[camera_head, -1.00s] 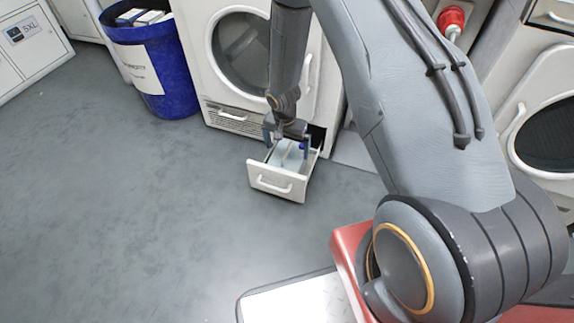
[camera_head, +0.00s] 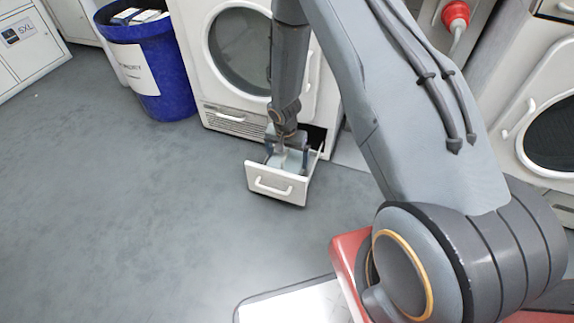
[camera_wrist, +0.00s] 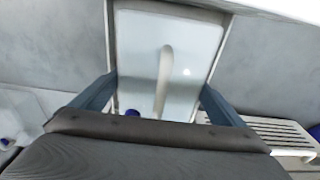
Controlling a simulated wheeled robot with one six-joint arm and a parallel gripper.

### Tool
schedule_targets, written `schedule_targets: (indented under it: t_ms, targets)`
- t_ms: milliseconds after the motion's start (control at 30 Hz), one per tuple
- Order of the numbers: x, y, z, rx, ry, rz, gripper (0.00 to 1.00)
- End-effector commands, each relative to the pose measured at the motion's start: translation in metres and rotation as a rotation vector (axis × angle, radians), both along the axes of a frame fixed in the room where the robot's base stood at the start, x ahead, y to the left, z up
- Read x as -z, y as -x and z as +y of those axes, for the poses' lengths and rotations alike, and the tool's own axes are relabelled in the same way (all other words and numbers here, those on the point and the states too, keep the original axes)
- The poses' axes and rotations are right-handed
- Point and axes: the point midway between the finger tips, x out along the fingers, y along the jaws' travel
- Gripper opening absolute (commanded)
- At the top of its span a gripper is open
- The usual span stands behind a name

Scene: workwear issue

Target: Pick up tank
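The tank (camera_wrist: 190,45) is a pale, translucent box with a raised handle strip (camera_wrist: 165,75) along its middle and a blue cap (camera_wrist: 132,113) near my gripper's palm. It lies in a pulled-out white drawer (camera_head: 268,186) at the foot of a white machine. In the head view my gripper (camera_head: 287,155) points down into the drawer and hides much of the tank. In the wrist view my gripper (camera_wrist: 159,85) is open, with its dark blue fingers wide apart on either side of the handle. I cannot tell whether they touch the tank.
The white machine (camera_head: 222,110) with a round door stands right behind the drawer. A blue bin (camera_head: 165,85) stands to its left, and another machine (camera_head: 540,130) stands at the right. The grey floor (camera_head: 120,220) in front and to the left is clear.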

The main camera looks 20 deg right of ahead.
Motion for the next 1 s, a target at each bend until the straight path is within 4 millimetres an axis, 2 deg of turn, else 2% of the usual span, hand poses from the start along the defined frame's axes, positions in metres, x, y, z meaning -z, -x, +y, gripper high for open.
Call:
schedule_targets:
  t_ms: [33, 267, 633, 1000]
  targets:
    - [0.000, 0.000, 0.000, 0.000, 0.000, 0.000, 0.70]
    - [0.000, 0.000, 0.000, 0.000, 0.000, 0.000, 0.31]
    - [-0.005, -0.001, 0.000, 0.000, 0.000, -0.002, 0.31]
    - [-0.034, -0.001, 0.000, 0.000, 0.000, -0.002, 0.31]
